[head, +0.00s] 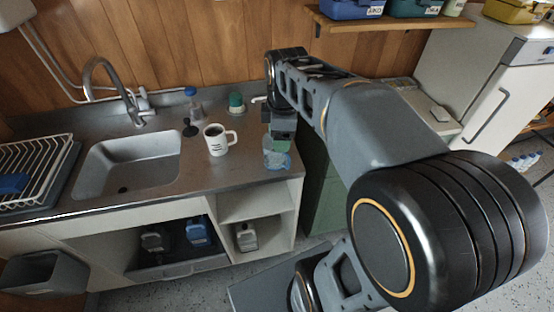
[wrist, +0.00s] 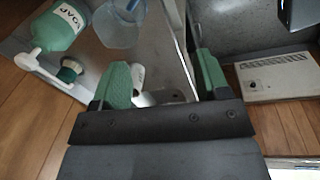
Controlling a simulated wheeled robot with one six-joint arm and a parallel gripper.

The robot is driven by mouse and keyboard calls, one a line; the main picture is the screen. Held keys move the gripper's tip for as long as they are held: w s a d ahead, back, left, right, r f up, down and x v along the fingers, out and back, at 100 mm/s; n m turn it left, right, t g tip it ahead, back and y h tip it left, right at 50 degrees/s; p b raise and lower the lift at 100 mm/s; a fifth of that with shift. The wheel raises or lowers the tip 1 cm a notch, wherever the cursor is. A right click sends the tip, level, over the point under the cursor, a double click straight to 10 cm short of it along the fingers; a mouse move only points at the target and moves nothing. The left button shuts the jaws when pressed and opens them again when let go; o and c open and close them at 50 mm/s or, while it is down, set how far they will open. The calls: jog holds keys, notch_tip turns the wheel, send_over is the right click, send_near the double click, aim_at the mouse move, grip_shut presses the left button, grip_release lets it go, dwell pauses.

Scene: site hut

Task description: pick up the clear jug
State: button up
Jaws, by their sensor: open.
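The clear jug (head: 277,161), see-through with a bluish tint, stands on the counter near its right front corner. Its upper part is partly hidden by my gripper in the head view. In the wrist view the jug (wrist: 118,28) is at the top, left of centre, beyond the fingertips and cut by the frame's top edge. My gripper (wrist: 163,66) is open, its two green fingers apart with no jug between them. In the head view my gripper (head: 283,140) is just above and behind the jug; whether they touch I cannot tell.
A green soap bottle (wrist: 62,28) with a white pump is close beside the jug. A white mug (head: 216,141) stands to its left, with a green-topped item (head: 236,103) behind. The sink (head: 133,160) is farther left. The counter's right edge is close to the jug.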

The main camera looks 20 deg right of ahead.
aim_at(287, 154)
jog(key=w+d+f+n, duration=0.1)
jog(key=f+n, duration=0.1)
jog(key=f, duration=0.1)
jog(key=w+d+f+n+g+b, duration=0.1)
jog(key=w+f+n, duration=0.1)
jog(key=f+n, duration=0.1)
jog(key=w+d+f+n+b, duration=0.1)
jog(key=f+n, duration=0.1)
jog(key=f, duration=0.1)
jog(key=shift+w+d+f+n+g, duration=0.2)
jog(key=shift+d+f+n+g, duration=0.1)
jog(key=shift+d+n, duration=0.1)
jog(key=shift+s+f, duration=0.15)
jog(key=shift+f, duration=2.6)
jog(key=shift+c, duration=0.5)
jog(key=c, duration=1)
jog(key=shift+r, duration=0.2)
